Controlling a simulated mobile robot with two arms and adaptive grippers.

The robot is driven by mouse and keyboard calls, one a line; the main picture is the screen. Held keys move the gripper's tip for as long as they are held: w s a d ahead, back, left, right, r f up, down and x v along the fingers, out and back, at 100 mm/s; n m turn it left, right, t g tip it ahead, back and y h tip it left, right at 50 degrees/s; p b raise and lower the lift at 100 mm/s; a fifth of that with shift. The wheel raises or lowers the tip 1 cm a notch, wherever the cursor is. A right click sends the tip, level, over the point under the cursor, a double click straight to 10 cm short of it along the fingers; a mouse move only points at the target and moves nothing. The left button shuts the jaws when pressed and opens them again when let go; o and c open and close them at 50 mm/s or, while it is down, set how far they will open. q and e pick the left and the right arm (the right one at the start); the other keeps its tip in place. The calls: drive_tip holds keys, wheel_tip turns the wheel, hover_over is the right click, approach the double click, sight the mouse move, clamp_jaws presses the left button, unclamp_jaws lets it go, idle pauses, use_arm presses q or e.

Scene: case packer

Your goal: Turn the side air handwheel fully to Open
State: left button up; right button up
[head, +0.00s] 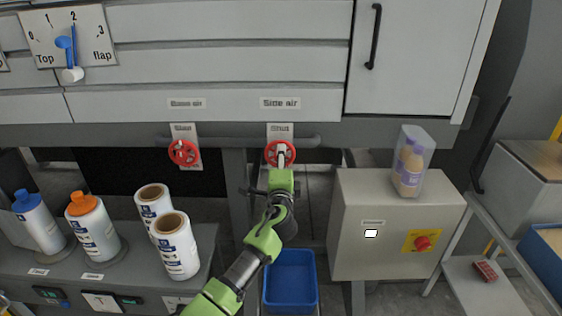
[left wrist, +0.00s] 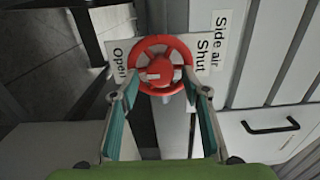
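The side air handwheel (head: 268,154) is a red wheel on a white plate under the "Side air" label. In the left wrist view the handwheel (left wrist: 163,42) is seen face on, with "Shut" on the plate to its right and "Open" to its left. A small pale mark lies left of the hub's middle. My left gripper (left wrist: 161,80) is open, its fingertips spread on either side of the wheel and overlapping the rim's edges; whether they touch it I cannot tell. In the head view my left gripper (head: 281,165) covers the wheel's lower part. My right gripper is not in view.
A second red handwheel (head: 183,153) sits to the left on the same pipe. A grey box (head: 395,235) with a red knob (head: 422,243) and a bagged bottle (head: 410,165) stands right. A blue bin (head: 290,282) is below. Bottles and rolls (head: 175,246) stand left.

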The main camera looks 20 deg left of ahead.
use_arm(q)
drive_tip(key=v, duration=1.2)
drive_tip(key=s+f+n+g+h, duration=0.1)
drive_tip(key=s+f+g+h, duration=0.2)
drive_tip(key=f, duration=1.3)
drive_tip(key=s+f+n+g, duration=0.1)
drive_tip(key=s+f+g, duration=0.25)
drive_tip(key=f, duration=1.25)
drive_tip(key=s+a+f+n+g+h, duration=0.1)
drive_tip(key=s+f+n+g, duration=0.25)
drive_tip(key=s+f, duration=1.45)
drive_tip(key=s+a+f+n+g, duration=0.1)
drive_tip(key=s+f, duration=0.4)
drive_tip(key=s, duration=0.6)
drive_tip(key=s+a+f+n+g, duration=0.1)
drive_tip(key=s+f+n+g, duration=0.2)
drive_tip(key=s, duration=0.8)
drive_tip(key=s+a+f+n+g+h, duration=0.1)
drive_tip(key=s+f+n+g, duration=0.1)
drive_tip(key=s+f, duration=0.5)
drive_tip(key=s+n, duration=0.1)
drive_tip(key=s, duration=0.4)
drive_tip(key=shift+a+f, duration=0.2)
drive_tip(key=shift+a, duration=0.05)
